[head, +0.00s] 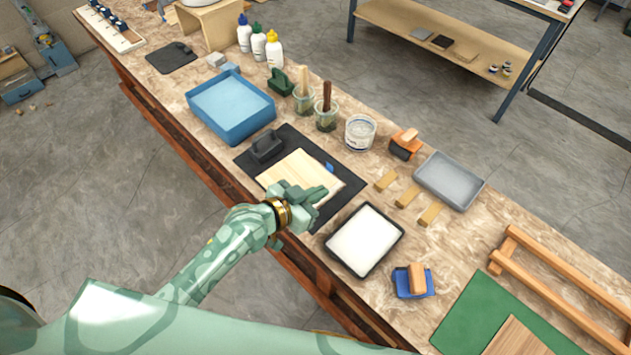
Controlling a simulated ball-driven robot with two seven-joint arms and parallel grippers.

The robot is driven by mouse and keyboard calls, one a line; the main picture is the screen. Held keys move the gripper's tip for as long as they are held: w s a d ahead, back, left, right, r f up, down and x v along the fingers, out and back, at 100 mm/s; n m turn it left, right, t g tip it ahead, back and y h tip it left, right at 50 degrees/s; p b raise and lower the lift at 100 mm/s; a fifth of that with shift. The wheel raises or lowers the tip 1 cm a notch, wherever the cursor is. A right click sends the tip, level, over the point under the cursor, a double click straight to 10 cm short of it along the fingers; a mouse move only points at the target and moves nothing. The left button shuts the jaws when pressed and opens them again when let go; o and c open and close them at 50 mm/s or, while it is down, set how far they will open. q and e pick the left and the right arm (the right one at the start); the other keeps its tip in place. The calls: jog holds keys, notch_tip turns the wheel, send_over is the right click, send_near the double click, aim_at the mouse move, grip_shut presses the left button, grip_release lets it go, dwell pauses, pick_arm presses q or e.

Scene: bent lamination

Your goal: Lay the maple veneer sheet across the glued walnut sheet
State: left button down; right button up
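A pale wood sheet, which looks like the maple veneer (292,175), lies flat on a black mat (338,203) near the middle of the bench. My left gripper (318,192) is over the near right part of this sheet. I cannot tell whether it touches the sheet or whether its fingers are open. A brown wood sheet (525,340) lies on a green mat (470,312) at the lower right, cut off by the frame edge. It may be the walnut sheet; no glue can be made out on it. My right gripper is not in view.
A black-handled block (267,146) stands on the black mat. A tray with white contents (365,238) and a blue block with a wooden handle (416,281) lie between the mats. A wooden frame (555,280) borders the green mat. A blue tray (231,105) stands behind.

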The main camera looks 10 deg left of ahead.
pick_arm(q)
jog(key=s+d+r+p, duration=0.2)
jog(key=s+r, duration=0.1)
jog(key=s, duration=0.4)
jog(key=w+a+r+n+t+y+b, duration=0.1)
jog(key=w+a+r+n+y+b, duration=0.2)
jog(key=a+r, duration=0.4)
jog(key=w+a+r+n+t+y+b, duration=0.1)
jog(key=w+a+r+n+y+b, duration=0.2)
jog(key=a+r, duration=0.4)
jog(key=shift+w+a+r+n+t+y, duration=0.35)
jog(key=shift+r+n+y, duration=0.3)
jog(key=shift+y, duration=0.45)
jog(key=shift+s+f, duration=0.1)
jog(key=shift+s, duration=0.05)
